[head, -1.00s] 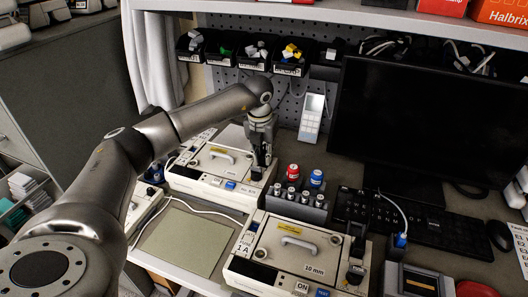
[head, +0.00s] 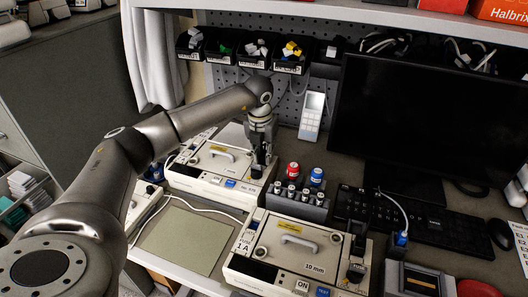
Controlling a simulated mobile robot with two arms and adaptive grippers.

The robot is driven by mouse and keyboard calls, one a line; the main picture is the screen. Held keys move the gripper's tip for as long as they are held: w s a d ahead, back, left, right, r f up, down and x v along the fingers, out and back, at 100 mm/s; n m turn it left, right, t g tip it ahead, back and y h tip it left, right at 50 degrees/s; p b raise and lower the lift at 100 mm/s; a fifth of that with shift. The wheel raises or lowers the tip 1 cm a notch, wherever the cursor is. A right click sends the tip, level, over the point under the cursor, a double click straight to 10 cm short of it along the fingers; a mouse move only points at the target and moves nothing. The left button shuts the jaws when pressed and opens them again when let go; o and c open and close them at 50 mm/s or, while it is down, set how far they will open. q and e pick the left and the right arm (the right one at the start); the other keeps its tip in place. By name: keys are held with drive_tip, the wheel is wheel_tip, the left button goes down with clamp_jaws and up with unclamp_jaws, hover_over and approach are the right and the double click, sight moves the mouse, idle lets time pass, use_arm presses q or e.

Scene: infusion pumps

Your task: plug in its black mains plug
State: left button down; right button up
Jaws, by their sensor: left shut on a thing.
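My left gripper (head: 260,153) is over the right end of the rear white pump (head: 205,183), pointing down. It is shut on a dark piece that blends with its black fingers; I cannot tell whether this is the black mains plug or a part of the pump. The front pump (head: 290,236) stands nearer, with a black upright part (head: 357,254) on its right end. A white cable (head: 185,200) runs along the front of the rear pump. No mains plug or socket can be made out clearly. My right gripper is not in view.
A grey rack with several small vials and red and blue caps (head: 293,170) stands right of the gripper. A black monitor (head: 425,125) and keyboard (head: 430,222) fill the right side. A bare greenish mat (head: 182,238) lies left of the front pump. Parts bins (head: 288,66) hang behind.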

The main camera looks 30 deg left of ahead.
use_arm(q)
drive_tip(key=c, duration=1.4)
unclamp_jaws()
drive_tip(key=shift+o, duration=1)
drive_tip(key=shift+r, duration=0.1)
wheel_tip(320, 180, up, 7)
drive_tip(key=p, duration=0.4)
drive_tip(key=shift+p, duration=0.35)
